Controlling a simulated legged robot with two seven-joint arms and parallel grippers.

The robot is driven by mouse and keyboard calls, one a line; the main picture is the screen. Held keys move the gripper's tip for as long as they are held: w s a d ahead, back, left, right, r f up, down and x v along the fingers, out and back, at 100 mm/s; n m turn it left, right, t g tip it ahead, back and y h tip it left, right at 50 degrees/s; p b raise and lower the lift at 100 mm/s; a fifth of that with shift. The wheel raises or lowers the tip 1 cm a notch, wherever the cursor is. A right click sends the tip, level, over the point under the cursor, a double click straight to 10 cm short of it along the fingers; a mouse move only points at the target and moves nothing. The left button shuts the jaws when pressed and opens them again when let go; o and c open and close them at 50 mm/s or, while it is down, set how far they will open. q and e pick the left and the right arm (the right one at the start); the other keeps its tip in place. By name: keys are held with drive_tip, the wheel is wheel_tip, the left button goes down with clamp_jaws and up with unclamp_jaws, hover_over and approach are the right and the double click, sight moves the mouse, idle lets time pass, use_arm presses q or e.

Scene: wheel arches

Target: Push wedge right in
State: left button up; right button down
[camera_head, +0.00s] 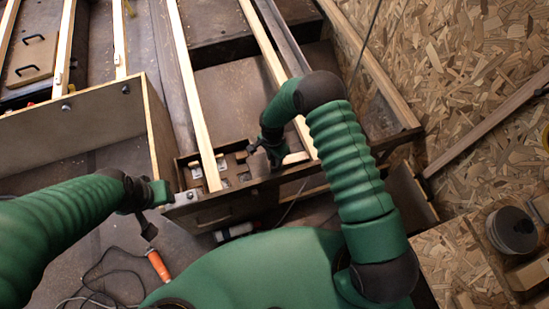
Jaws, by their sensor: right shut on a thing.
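My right gripper (264,153) is at the wooden frame's near end, between two long pale strips. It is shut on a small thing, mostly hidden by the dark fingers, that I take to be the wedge. A short pale wood piece (295,158) lies just right of the fingers, by the foot of the right strip (262,42). I cannot tell if it is part of what I hold. My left gripper (149,229) hangs low on the left, apart from the frame. Its fingers are small and dark, so their opening is unclear.
A shallow tray (184,172) with small metal pieces sits left of my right gripper. A wooden box (75,130) stands at left. An orange-handled tool (158,265) and cables lie below my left gripper. Chipboard floor (460,60) spreads at right, with a dark round reel (512,229).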

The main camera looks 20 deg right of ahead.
sight(296, 157)
idle(0.7)
drive_tip(key=d, duration=0.3)
drive_tip(key=d+p, duration=0.1)
drive_tip(key=d, duration=0.4)
drive_tip(key=shift+w+d, duration=0.25)
drive_tip(key=shift+d, duration=0.1)
drive_tip(key=c, duration=1.1)
unclamp_jaws()
drive_tip(key=shift+o, duration=0.2)
drive_tip(key=shift+a, duration=0.1)
wheel_tip(296, 157, up, 17)
drive_tip(key=p, duration=0.5)
drive_tip(key=shift+w+a, duration=0.2)
drive_tip(key=shift+w, duration=0.1)
drive_tip(key=shift+f, duration=0.1)
